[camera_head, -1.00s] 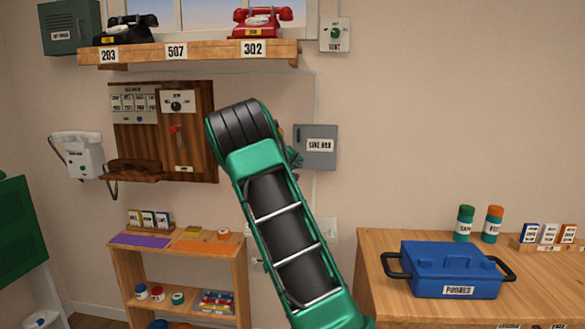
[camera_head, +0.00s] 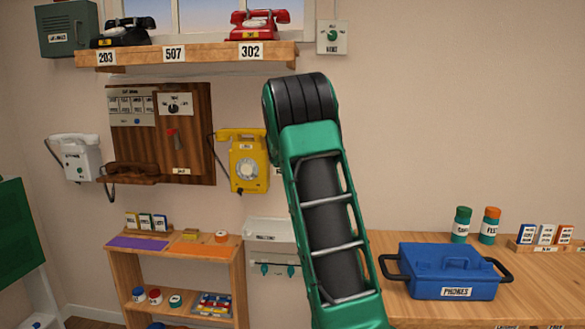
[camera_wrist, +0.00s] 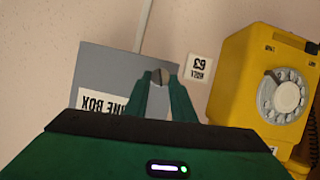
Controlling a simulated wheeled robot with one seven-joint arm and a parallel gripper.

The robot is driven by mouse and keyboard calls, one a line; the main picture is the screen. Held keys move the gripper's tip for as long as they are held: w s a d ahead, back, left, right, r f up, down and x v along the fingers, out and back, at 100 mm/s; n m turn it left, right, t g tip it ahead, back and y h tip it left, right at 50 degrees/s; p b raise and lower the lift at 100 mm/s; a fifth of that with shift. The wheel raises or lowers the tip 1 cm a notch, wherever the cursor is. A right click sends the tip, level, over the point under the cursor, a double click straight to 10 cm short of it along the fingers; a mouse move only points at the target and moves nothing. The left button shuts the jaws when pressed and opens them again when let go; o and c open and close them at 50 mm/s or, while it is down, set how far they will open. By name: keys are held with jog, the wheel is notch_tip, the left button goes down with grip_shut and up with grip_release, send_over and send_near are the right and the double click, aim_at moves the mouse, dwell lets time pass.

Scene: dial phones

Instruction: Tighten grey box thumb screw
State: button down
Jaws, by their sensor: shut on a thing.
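The grey box (camera_wrist: 88,75) is on the wall in the wrist view, with a label partly reading "NE BOX" upside down. A small round slotted thumb screw (camera_wrist: 160,77) sits at the box's edge. My gripper (camera_wrist: 161,80) has its green fingers closed around the thumb screw, one on each side. In the head view my arm hides the grey box and the gripper.
A yellow wall phone (camera_head: 246,160) hangs to the left of my arm; it also shows close beside the gripper in the wrist view (camera_wrist: 262,85). A small "63" tag (camera_wrist: 199,68) is on the wall between. A wooden shelf (camera_head: 200,54) is above, and a blue case (camera_head: 450,260) stands on the right cabinet.

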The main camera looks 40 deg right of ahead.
jog(key=shift+a+f+m+t+y, duration=0.1)
jog(key=shift+f+m+t+y, duration=0.2)
jog(key=shift+f+m+y, duration=0.15)
jog(key=shift+m, duration=0.25)
jog(key=c, duration=1.5)
grip_release()
jog(key=shift+r, duration=0.2)
jog(key=shift+r, duration=0.1)
jog(key=v, duration=1)
jog(key=shift+s+a, duration=0.2)
jog(key=shift+s, duration=0.05)
